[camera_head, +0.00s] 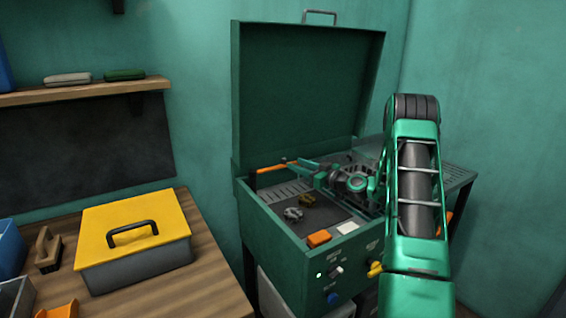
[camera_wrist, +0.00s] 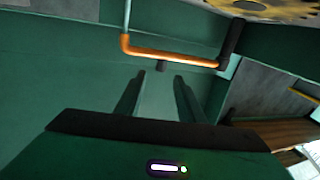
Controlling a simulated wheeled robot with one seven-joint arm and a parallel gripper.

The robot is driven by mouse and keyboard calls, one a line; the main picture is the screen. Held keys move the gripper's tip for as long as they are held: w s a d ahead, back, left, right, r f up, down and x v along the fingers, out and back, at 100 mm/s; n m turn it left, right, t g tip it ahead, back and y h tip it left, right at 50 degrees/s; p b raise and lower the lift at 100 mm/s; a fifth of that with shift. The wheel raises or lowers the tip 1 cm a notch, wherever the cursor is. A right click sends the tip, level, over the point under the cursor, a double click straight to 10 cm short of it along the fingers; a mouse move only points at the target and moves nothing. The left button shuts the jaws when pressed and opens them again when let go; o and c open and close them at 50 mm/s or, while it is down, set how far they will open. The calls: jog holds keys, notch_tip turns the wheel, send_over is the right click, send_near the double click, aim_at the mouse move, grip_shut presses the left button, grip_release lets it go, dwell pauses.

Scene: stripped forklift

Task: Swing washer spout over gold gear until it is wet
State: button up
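The washer spout (camera_head: 275,167) is an orange bar on a dark post at the back left of the open green washer. It also shows in the wrist view (camera_wrist: 175,57), crossing just beyond my fingertips. My gripper (camera_wrist: 159,76) has its two dark fingers apart with nothing visibly between them; I cannot tell whether they touch the spout. In the head view my gripper (camera_head: 303,164) is at the spout's right end. The gold gear (camera_head: 307,199) lies on the dark mat beside a silver gear (camera_head: 293,214). A large gold toothed edge (camera_wrist: 268,10) shows at the wrist view's top. Wetness cannot be seen.
The washer lid (camera_head: 305,95) stands open behind the basin. An orange block (camera_head: 319,238) and a pale block (camera_head: 347,228) sit on its front rim, with knobs on the panel below. A yellow-lidded toolbox (camera_head: 130,240) stands on the wooden bench (camera_head: 215,285) at left.

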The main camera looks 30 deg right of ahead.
aim_at(284, 159)
jog(key=x, duration=0.8)
jog(key=shift+w+a, duration=0.1)
jog(key=shift+w, duration=0.1)
